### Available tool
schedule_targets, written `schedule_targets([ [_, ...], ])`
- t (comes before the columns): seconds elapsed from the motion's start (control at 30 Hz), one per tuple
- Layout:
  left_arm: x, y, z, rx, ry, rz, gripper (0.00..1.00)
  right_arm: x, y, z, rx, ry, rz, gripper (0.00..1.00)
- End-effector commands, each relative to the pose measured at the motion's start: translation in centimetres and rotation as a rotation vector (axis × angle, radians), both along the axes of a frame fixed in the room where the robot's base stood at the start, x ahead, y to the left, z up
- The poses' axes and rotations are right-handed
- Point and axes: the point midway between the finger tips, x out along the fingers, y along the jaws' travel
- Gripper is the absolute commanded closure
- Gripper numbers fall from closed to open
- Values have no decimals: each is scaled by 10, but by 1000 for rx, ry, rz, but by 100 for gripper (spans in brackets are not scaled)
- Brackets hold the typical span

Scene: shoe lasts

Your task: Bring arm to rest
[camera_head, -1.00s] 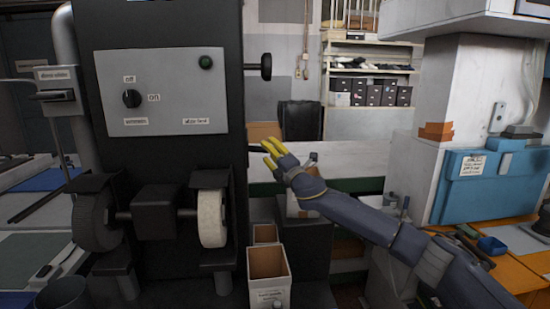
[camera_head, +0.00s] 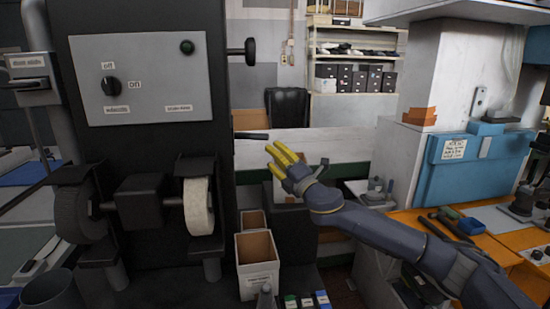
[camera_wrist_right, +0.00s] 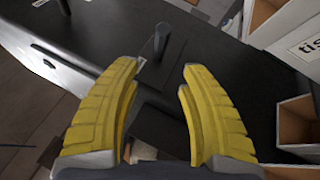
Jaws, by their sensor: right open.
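My right arm reaches in from the lower right in the head view. Its gripper (camera_head: 279,158), with yellow fingers, hangs in the air to the right of the dark grinding machine (camera_head: 143,141). In the right wrist view the two yellow fingers (camera_wrist_right: 158,80) stand apart with nothing between them. Below and beyond them in that view is a black surface (camera_wrist_right: 215,60) with a short dark post. My left gripper is not in view.
The machine carries a pale wheel (camera_head: 199,206) and a dark wheel (camera_head: 80,213). An open cardboard box (camera_head: 258,268) stands right of it. A blue case (camera_head: 470,175) and tools rest on the orange bench (camera_head: 405,218) at the right. Shelves (camera_head: 355,55) stand behind.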

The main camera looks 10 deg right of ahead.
Motion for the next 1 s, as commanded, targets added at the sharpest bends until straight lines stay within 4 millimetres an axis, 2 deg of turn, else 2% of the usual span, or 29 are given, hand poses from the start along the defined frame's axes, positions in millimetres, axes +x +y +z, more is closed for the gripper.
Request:
schedule_targets([
  [0.37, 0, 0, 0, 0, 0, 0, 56, -1, -1, -1, 0, 0, 0, 57],
  [0.47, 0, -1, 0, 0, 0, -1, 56, 3, -8, -6, 1, 8, -18, 57],
  [0.53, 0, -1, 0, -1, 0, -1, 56, 11, -21, -16, 0, 21, -51, 57],
  [0.67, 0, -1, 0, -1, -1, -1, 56, 33, -66, -53, -3, 70, -161, 57],
  [0.8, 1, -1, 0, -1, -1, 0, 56, 53, -131, -109, -17, 149, -309, 57],
  [0.97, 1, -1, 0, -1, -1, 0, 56, 59, -203, -181, -42, 252, -463, 57],
  [1.0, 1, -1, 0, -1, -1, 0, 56, 58, -218, -202, -42, 284, -494, 57],
])
